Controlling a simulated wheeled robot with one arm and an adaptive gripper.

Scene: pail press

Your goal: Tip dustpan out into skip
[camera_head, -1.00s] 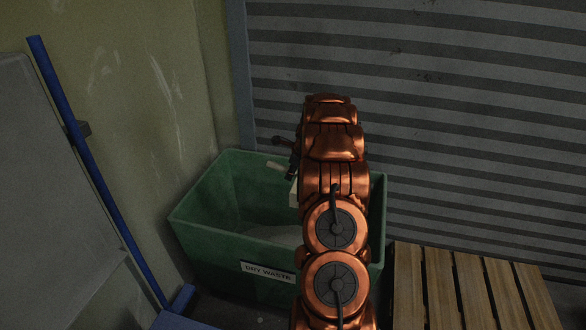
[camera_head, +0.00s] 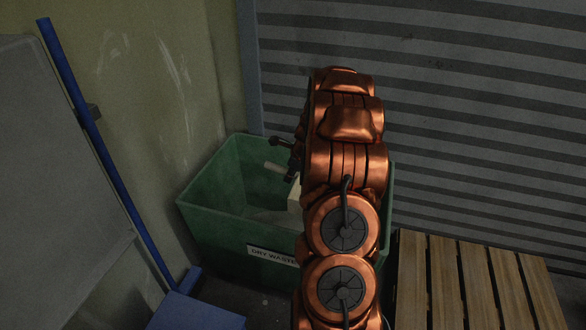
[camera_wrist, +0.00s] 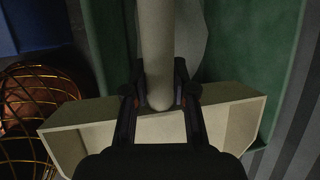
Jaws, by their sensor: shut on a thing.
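The dustpan is cream-coloured; part of its pan (camera_head: 294,196) shows left of my arm in the head view, over the skip. In the wrist view its pale handle (camera_wrist: 155,40) runs up between my fingers, and its wide pan (camera_wrist: 85,138) spreads behind them. My gripper (camera_wrist: 160,85) is shut on the handle. The gripper also shows in the head view (camera_head: 290,165), partly hidden by my arm. The green skip (camera_head: 222,215), labelled DRY WASTE, stands below; its wall shows in the wrist view (camera_wrist: 265,40). I cannot tell the pan's tilt or contents.
A tall blue pole (camera_head: 100,150) leans by the left wall, above a blue flat thing (camera_head: 195,312). Wooden slats (camera_head: 475,280) lie right of the skip. A ribbed shutter (camera_head: 480,120) stands behind. A copper-coloured round thing behind wires (camera_wrist: 40,100) shows at the wrist view's left.

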